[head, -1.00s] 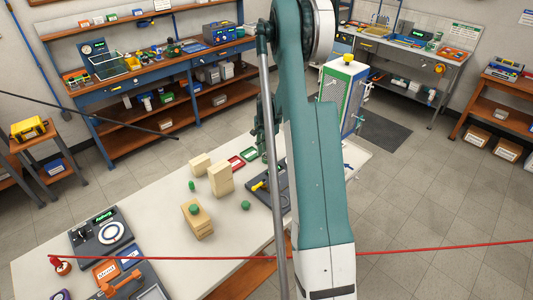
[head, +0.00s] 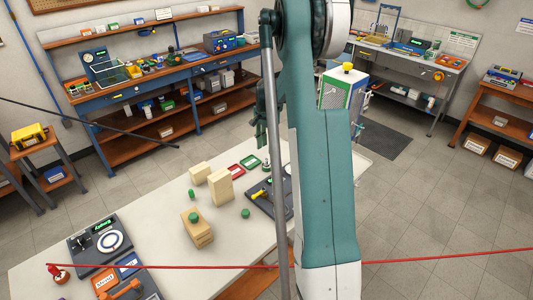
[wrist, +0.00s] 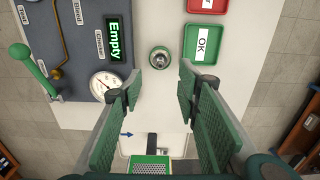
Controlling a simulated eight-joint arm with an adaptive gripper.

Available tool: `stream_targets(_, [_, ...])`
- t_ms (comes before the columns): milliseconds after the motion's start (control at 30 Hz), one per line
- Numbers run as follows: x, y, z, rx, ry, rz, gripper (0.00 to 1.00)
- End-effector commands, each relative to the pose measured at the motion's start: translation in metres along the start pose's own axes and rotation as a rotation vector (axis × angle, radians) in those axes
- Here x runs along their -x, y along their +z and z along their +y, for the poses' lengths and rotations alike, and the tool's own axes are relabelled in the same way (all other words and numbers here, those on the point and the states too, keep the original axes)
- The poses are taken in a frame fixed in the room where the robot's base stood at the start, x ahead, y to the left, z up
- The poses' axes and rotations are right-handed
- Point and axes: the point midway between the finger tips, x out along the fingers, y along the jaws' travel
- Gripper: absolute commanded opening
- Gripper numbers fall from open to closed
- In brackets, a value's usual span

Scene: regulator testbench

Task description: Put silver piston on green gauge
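In the wrist view, a small round silver-topped part (wrist: 159,57) with a dark greenish rim stands upright on the pale table. I cannot tell for sure whether it is the silver piston or part of the green gauge. It seems to be the small post (head: 266,163) beside the green tray in the head view. My gripper (wrist: 168,62) is open and empty, with its green fingers on either side of this part in the picture and apart from it. A white dial gauge (wrist: 105,84) sits on a dark panel to the left; no clearly green gauge shows.
The dark panel (wrist: 68,30) carries a green lever and an "Empty" display (wrist: 118,42). A green "OK" tray (wrist: 206,44) and a red tray (wrist: 208,5) lie right. Wooden blocks (head: 219,187) and small green cylinders (head: 245,213) stand on the table.

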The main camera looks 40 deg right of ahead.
Motion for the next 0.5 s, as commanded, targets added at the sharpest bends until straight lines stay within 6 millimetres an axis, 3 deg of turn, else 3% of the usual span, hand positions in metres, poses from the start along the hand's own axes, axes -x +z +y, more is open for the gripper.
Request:
stream_targets(200, [0.021, 0.0, 0.0, 0.0, 0.0, 0.0, 0.33])
stream_targets(500, [0.027, 0.0, 0.0, 0.0, 0.0, 0.0, 0.33])
